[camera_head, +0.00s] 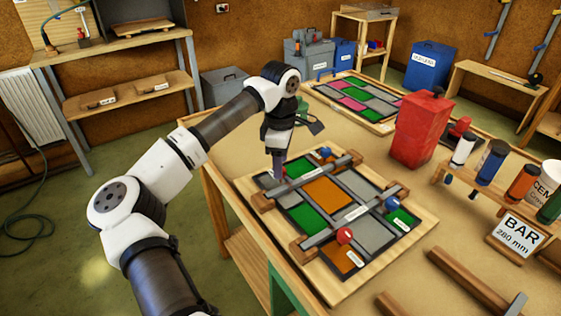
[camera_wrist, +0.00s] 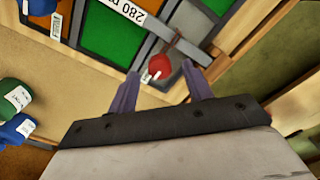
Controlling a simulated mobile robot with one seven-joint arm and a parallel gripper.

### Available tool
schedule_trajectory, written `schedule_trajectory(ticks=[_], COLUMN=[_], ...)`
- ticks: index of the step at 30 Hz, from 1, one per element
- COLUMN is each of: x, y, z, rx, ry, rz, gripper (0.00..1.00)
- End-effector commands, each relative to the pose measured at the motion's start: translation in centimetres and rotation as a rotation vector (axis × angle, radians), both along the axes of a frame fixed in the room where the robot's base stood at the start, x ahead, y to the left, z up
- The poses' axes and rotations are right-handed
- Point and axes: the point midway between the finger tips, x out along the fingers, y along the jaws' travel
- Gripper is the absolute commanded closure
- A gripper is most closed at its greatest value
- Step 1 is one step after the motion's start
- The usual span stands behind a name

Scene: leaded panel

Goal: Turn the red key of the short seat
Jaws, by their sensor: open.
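The leaded panel (camera_head: 375,234) lies on a wooden board with two bars across it. A red key (camera_wrist: 159,67) stands by one end of a bar labelled 280 in the wrist view. My gripper (camera_wrist: 160,90) is open, and the key appears just beyond the gap between its fingertips, with nothing held. In the head view my gripper (camera_head: 278,174) points down at the panel's left corner, and the arm partly hides the key there. Another red key (camera_head: 345,236) stands at the near end of the second bar. I cannot read which seat is short.
Blue keys (camera_head: 392,203) stand at the bars' other ends. A red box (camera_head: 421,130) stands behind the panel. A rack of bottles (camera_head: 491,162) and a BAR sign (camera_head: 516,234) are at the right. Loose wooden bars (camera_head: 470,281) lie in front. A second panel (camera_head: 357,101) lies behind.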

Motion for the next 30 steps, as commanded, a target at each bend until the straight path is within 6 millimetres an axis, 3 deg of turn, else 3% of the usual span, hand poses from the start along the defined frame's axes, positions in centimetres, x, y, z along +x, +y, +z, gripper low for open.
schedule_trajectory(ticks=[6, 14, 24, 30], x=[0.0, 0.0, 0.0, 0.0], y=[0.0, 0.0, 0.0, 0.0], z=[-1.4, -1.5, -1.5, -1.5], rx=[0.000, 0.000, 0.000, 0.000], ry=[0.000, 0.000, 0.000, 0.000], rz=[-0.001, -0.001, -0.001, 0.011], gripper=[0.50, 0.50, 0.94, 0.94])
